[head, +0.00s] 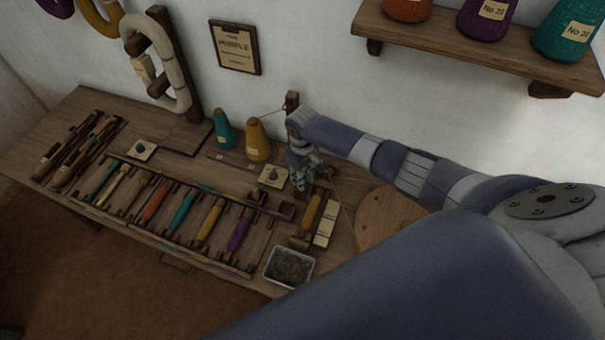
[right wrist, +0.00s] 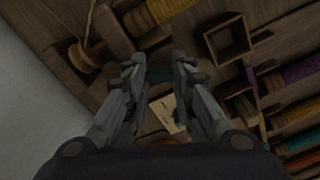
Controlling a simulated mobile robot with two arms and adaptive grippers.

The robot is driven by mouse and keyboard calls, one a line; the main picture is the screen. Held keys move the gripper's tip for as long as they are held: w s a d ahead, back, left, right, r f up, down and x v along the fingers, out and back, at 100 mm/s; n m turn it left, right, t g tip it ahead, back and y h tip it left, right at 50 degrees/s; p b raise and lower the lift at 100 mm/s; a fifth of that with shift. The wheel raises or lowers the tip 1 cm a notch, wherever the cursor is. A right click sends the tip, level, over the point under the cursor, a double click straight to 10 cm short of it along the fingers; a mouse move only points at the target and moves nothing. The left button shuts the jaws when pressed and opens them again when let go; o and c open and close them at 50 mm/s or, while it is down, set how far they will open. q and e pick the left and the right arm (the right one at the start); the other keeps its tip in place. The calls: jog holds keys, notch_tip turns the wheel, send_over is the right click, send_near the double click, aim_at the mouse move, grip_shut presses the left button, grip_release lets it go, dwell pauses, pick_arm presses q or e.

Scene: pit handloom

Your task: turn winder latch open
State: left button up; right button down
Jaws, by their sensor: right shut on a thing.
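The bobbin winder stands at the right end of the bench, with a round wooden wheel (head: 385,215) and a yellow-wound bobbin (head: 312,210). My right gripper (head: 300,178) points down at the winder's back end, beside the yellow bobbin. In the right wrist view its fingers (right wrist: 160,78) are close around something small and dark, with a cream card behind. The winder latch is largely hidden by the fingers, so its angle cannot be told. The yellow bobbin (right wrist: 168,10) also shows in the right wrist view. My left gripper is out of view.
A rack of coloured bobbins (head: 180,215) fills the bench middle. A yellow cone (head: 258,140) and a teal cone (head: 223,130) stand near the gripper. A white tray (head: 290,267) sits at the front edge. A wall shelf (head: 470,42) hangs above my arm.

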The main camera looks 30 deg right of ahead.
jog(key=n, duration=0.5)
jog(key=shift+p, duration=0.3)
dwell(0.4)
jog(key=c, duration=1.4)
grip_release()
jog(key=shift+o, duration=0.2)
notch_tip(320, 180, up, 12)
